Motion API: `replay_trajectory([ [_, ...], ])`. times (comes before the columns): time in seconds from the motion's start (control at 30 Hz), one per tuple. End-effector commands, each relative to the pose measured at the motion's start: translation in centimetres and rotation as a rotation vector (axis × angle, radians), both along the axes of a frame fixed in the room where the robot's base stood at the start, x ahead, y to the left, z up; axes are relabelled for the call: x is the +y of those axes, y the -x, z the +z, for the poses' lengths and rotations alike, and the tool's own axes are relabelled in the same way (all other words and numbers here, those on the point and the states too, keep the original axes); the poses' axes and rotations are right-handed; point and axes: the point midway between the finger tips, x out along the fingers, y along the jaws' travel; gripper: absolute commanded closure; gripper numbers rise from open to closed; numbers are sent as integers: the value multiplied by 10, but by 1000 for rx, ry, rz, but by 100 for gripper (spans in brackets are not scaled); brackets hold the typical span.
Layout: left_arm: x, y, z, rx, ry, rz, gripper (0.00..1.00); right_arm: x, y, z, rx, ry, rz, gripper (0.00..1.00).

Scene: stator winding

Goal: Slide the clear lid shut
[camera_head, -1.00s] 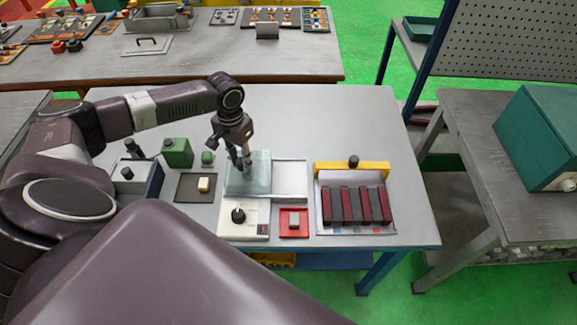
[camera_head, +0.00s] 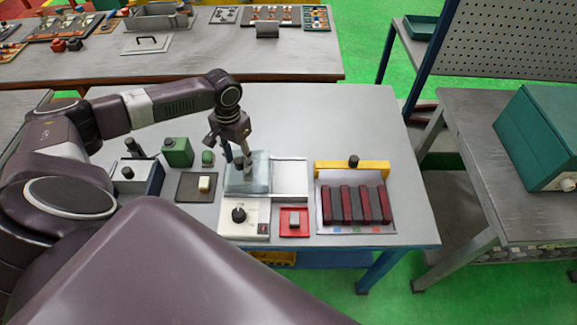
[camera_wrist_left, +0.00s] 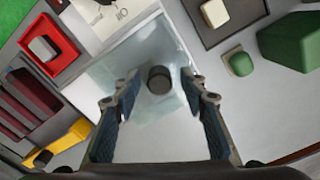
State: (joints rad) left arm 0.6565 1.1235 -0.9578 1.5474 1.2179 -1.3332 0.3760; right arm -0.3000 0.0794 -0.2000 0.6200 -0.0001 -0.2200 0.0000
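The clear lid (camera_head: 260,186) is a pale see-through plate on the left part of a white frame (camera_head: 291,193) on the grey table. The frame's right part is uncovered. In the left wrist view the lid (camera_wrist_left: 155,112) carries a dark round knob (camera_wrist_left: 159,79). My left gripper (camera_head: 243,172) points down over the lid. In the left wrist view its two fingers (camera_wrist_left: 159,84) stand apart, one on each side of the knob, with gaps between. My fingers hide the knob in the head view. My right gripper is not in view.
A white panel with a black knob (camera_head: 238,214) and a red tray (camera_head: 294,231) lie in front of the frame. A rack of dark red and grey bars (camera_head: 357,205) with a yellow bar (camera_head: 352,168) stands right. Green blocks (camera_head: 178,152) stand left.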

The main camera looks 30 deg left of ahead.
Motion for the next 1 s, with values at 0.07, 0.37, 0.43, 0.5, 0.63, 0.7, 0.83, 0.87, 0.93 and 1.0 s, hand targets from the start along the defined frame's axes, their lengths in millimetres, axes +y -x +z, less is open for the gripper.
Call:
replay_trajectory([
  [0.07, 0, -1, 9, -3, 0, 0, 61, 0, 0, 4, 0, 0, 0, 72],
  [0.37, 0, -2, 33, -6, 1, 0, 61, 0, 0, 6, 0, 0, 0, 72],
  [0.43, 0, -2, 39, -7, 1, 0, 61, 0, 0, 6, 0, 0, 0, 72],
  [0.5, 0, -2, 44, -6, 1, 1, 61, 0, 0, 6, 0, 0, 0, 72],
  [0.63, 0, -2, 50, -5, 1, 0, 61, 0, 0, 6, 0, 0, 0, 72],
  [0.7, 0, -2, 51, -6, 1, 0, 61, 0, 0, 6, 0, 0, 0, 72],
  [0.83, 0, -2, 51, -6, 1, 0, 61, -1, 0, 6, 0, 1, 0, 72],
  [0.87, 0, -2, 51, -6, 1, 0, 61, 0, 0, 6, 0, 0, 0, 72],
  [0.93, 0, -2, 51, -6, 1, 0, 61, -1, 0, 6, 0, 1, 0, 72],
  [1.0, 0, -2, 51, -6, 1, 0, 61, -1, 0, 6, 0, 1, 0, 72],
])
